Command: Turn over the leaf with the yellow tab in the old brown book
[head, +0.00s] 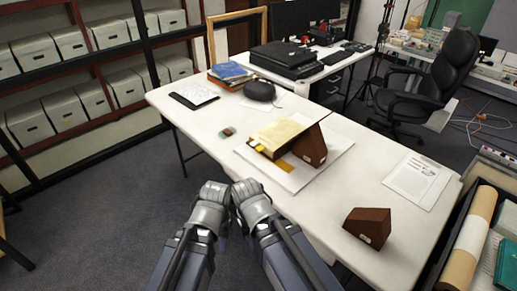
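The old book (283,133) lies on a white board (322,172) on the table, cream pages up. A yellow tab (260,148) sticks out at its near left edge. A brown wedge (312,147) stands at the book's right side. A flat orange-yellow strip (285,166) shows at the near edge of the book. My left gripper (214,191) and my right gripper (244,188) are side by side at the table's front edge, apart from the book. Their fingertips are too small and hidden to tell whether they are open.
A second brown wedge (368,225) and a printed sheet (418,182) lie to the right. A dark rounded object (260,90) and stacked books (230,74) stand farther back.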

